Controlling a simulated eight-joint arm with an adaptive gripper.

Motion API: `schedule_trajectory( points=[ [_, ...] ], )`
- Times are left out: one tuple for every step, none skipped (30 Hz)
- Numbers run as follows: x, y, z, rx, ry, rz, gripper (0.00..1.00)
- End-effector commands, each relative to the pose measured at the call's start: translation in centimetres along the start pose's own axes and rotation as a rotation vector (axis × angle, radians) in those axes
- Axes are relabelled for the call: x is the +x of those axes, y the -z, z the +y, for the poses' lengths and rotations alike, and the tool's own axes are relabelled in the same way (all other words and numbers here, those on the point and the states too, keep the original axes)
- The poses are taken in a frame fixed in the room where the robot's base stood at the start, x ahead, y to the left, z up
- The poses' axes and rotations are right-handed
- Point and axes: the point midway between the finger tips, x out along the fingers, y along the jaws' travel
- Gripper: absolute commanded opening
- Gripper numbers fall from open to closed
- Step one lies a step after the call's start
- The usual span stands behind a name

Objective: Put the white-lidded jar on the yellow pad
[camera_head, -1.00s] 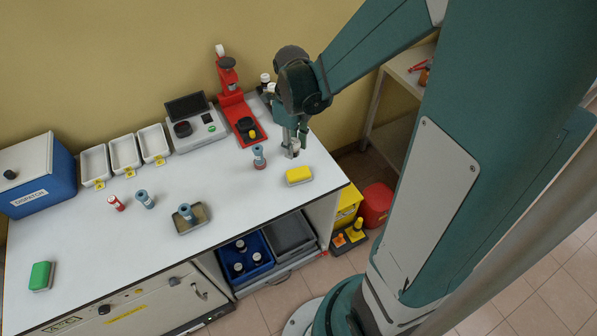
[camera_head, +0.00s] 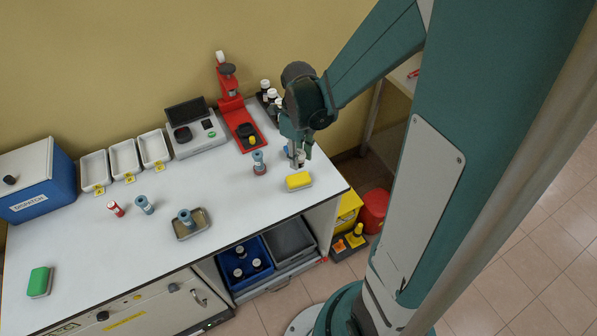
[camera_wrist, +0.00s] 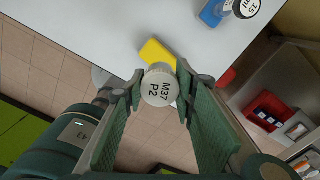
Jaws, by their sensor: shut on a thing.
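The white-lidded jar (camera_wrist: 160,88) is between the fingers of my gripper (camera_wrist: 160,80), which is shut on it. Its lid reads "M37 P2" in the wrist view. In the head view, my gripper (camera_head: 299,158) is just behind the yellow pad (camera_head: 299,181), with the jar mostly hidden by the fingers. The yellow pad lies on the white bench near its right front edge. In the wrist view the pad (camera_wrist: 155,51) shows partly behind the jar. I cannot tell how high the jar is above the bench.
A blue-grey-topped bottle (camera_head: 259,162) stands left of my gripper. A red stand (camera_head: 238,122) and several white-capped bottles (camera_head: 267,93) are behind. A metal tray (camera_head: 190,232) holding another bottle lies further left. The bench between pad and tray is clear.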

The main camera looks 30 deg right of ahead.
Motion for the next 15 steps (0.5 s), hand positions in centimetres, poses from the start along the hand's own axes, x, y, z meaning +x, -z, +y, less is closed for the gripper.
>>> schedule_trajectory(
  points=[
    [0.6, -0.1, -0.1, 0.000, 0.000, 0.000, 0.15],
    [1.0, -0.1, -0.1, 0.000, 0.000, 0.000, 0.15],
    [1.4, -0.1, 0.0, 0.000, 0.000, 0.000, 0.15],
    [1.7, -0.1, -0.1, 0.000, 0.000, 0.000, 0.15],
    [2.0, -0.1, -0.1, 0.000, 0.000, 0.000, 0.15],
    [2.4, -0.1, -0.1, 0.000, 0.000, 0.000, 0.15],
    [2.6, -0.1, 0.0, 0.000, 0.000, 0.000, 0.15],
    [2.8, 0.0, 0.0, 0.000, 0.000, 0.000, 0.15],
    [3.0, 0.0, 0.0, 0.000, 0.000, 0.000, 0.15],
    [3.2, 0.0, 0.0, 0.000, 0.000, 0.000, 0.15],
    [3.3, 0.0, 0.0, 0.000, 0.000, 0.000, 0.15],
    [3.4, 0.0, 0.0, 0.000, 0.000, 0.000, 0.15],
    [3.4, 0.0, 0.0, 0.000, 0.000, 0.000, 0.15],
    [3.5, 0.0, 0.0, 0.000, 0.000, 0.000, 0.15],
    [3.5, 0.0, 0.0, 0.000, 0.000, 0.000, 0.15]
  ],
)
